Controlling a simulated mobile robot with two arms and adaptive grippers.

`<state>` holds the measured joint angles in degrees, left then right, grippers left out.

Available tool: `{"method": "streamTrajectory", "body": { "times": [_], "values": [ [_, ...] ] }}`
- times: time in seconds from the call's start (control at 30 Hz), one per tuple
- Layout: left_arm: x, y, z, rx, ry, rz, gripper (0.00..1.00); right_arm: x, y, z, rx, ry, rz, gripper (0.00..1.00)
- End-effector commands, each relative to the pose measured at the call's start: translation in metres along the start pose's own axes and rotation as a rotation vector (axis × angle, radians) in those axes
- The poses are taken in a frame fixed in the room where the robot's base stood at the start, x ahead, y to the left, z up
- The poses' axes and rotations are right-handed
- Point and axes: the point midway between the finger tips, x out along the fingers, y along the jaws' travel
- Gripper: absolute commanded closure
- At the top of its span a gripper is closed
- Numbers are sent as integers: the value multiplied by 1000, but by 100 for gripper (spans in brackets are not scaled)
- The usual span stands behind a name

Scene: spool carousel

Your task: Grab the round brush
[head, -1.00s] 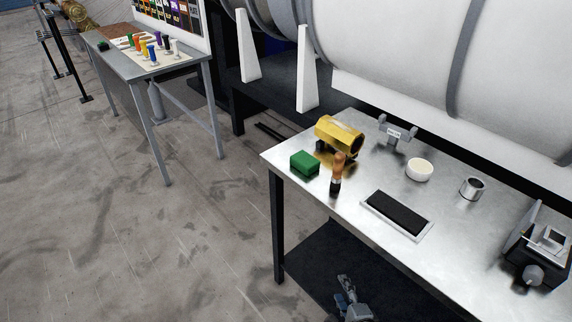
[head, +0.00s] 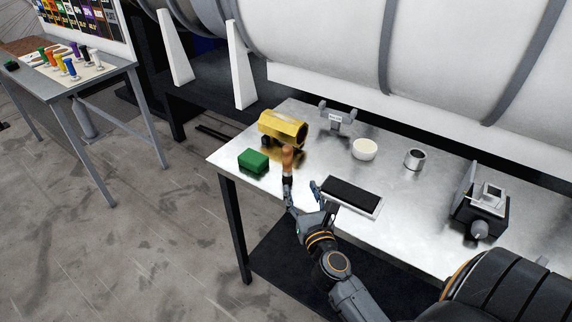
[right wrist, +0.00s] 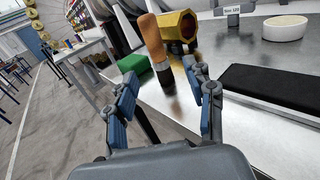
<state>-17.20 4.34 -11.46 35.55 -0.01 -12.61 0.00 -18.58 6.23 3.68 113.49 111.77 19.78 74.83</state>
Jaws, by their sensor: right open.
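The round brush has an orange-brown wooden handle and a dark lower end. It stands upright near the front left of the metal table, seen in the head view (head: 287,162) and in the right wrist view (right wrist: 153,42). My right gripper (head: 303,190) is open and empty at the table's front edge, on the near side of the brush. In the right wrist view its spread fingers (right wrist: 163,78) point toward the brush, which stands beyond the tips, apparently untouched. The brush's lower end is partly hidden in the head view. My left gripper is not in view.
Close to the brush are a green block (head: 253,161) on the left and a yellow hollow cylinder (head: 283,129) behind. A black pad in a tray (head: 351,194) lies to the right. A white bowl (head: 364,149) and metal cup (head: 415,158) stand farther right.

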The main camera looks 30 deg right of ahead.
Motion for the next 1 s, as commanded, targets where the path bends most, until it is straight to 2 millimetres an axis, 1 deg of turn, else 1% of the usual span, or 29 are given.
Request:
{"method": "streamTrajectory", "body": {
  "times": [0.03, 0.1, 0.2, 0.3, 0.53, 0.7, 0.8, 0.9, 1.0],
  "values": [
    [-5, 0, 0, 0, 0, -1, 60, 12, 0, 5, -2, -4, 0, 46],
    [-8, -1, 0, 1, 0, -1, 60, 27, 0, 4, -3, -3, 1, 46],
    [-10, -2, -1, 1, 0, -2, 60, 45, 0, 3, -5, -2, 0, 46],
    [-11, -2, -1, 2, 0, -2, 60, 59, 1, 2, -5, -2, 1, 46],
    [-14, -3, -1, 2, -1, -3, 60, 75, 2, 3, -5, -2, 1, 46],
    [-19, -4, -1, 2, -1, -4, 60, 100, 9, 7, -5, -2, 1, 46],
    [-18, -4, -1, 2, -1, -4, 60, 113, 9, 5, -6, -1, 1, 46],
    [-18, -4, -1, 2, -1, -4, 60, 119, 9, 4, -6, 0, 2, 46],
    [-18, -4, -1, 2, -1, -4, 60, 120, 9, 4, -6, 0, 2, 46]
  ]
}}
